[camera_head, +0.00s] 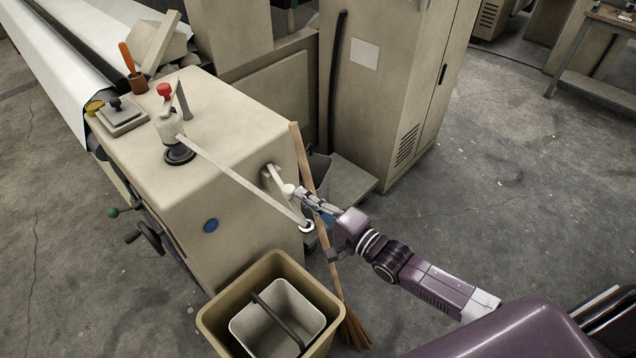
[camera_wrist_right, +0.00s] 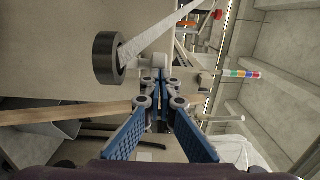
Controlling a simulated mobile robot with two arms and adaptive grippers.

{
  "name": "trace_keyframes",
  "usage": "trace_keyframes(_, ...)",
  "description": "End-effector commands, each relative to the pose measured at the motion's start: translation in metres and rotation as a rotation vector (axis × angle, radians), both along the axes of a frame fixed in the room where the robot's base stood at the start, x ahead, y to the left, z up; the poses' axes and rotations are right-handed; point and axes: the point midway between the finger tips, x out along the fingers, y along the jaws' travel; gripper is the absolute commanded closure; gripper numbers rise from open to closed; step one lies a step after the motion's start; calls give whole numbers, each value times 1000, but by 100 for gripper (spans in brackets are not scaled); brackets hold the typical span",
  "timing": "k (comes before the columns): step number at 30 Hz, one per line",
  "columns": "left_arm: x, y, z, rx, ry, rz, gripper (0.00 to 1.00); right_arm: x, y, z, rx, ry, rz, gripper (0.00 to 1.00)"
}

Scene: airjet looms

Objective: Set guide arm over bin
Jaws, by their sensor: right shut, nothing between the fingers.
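The guide arm (camera_head: 240,180) is a long pale bar. It runs from a dark round pivot on top of the beige machine housing down to a ring end beyond the housing's edge. In the head view that end lies just above the bin's back right rim, outside its opening. The tan bin (camera_head: 212,318) stands on the floor with a grey pail inside. My left gripper is out of view.
A wooden broom (camera_head: 299,155) leans beside the housing, close behind my right gripper. A beige cabinet (camera_head: 400,90) stands at the back. A handwheel (camera_head: 148,237) sticks out on the housing's left. Floor on the right is open.

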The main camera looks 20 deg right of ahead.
Motion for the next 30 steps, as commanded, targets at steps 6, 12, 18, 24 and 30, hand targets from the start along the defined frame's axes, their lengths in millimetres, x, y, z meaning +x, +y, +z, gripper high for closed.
trace_keyframes(6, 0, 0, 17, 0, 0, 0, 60, -4, 20, 3, 1, 0, -88, 100)
trace_keyframes(12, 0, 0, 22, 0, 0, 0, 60, -6, 40, 1, 3, -1, -84, 100)
trace_keyframes(18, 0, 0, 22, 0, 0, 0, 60, -5, 61, 0, 2, -2, -84, 100)
trace_keyframes(24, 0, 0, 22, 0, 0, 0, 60, -4, 74, 0, -1, -3, -83, 100)
trace_keyframes(30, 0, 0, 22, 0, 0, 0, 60, -3, 80, 0, -1, -3, -83, 100)
